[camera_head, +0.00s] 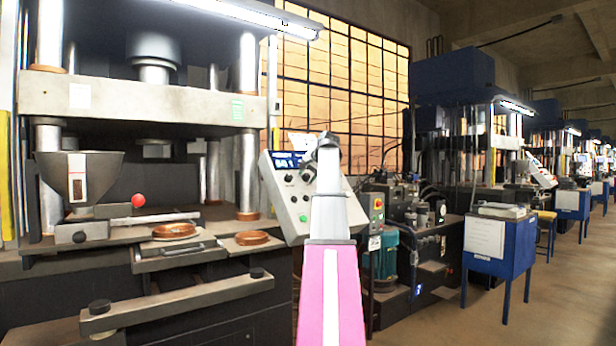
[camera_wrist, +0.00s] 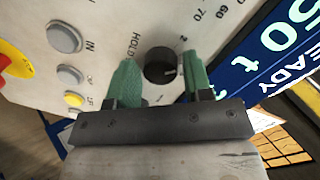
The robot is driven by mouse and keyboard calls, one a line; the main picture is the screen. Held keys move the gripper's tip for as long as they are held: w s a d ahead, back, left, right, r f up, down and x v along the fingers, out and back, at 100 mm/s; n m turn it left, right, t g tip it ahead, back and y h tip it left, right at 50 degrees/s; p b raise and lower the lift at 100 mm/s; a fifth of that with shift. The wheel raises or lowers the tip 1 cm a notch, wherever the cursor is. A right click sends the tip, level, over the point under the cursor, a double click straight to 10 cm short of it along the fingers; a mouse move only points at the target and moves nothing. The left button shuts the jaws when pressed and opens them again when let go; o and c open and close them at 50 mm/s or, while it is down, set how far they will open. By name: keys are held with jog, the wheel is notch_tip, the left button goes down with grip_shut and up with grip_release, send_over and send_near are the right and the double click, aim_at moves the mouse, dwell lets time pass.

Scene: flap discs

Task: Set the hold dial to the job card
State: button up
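The hold dial (camera_wrist: 161,66) is a round black knob on the pale control panel (camera_wrist: 105,25), beside the printed word HOLD. A small light mark shows on its right side; I cannot tell which number it points to. My gripper (camera_wrist: 160,78) is open, with one green finger on each side of the dial. A clear gap shows between the dial and each finger. In the head view, my gripper (camera_head: 326,150) is in front of the panel (camera_head: 285,207) and covers part of it. I cannot identify the job card with certainty or read one.
Grey and yellow buttons (camera_wrist: 73,98) and a red knob with a yellow surround (camera_wrist: 14,64) lie left of my fingers. A blue display (camera_wrist: 262,58) reading 50 t READY is at right.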

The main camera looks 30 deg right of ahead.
jog(key=v, duration=1)
jog(key=shift+s+r, duration=0.25)
jog(key=shift+r, duration=0.1)
jog(key=shift+d+f, duration=0.1)
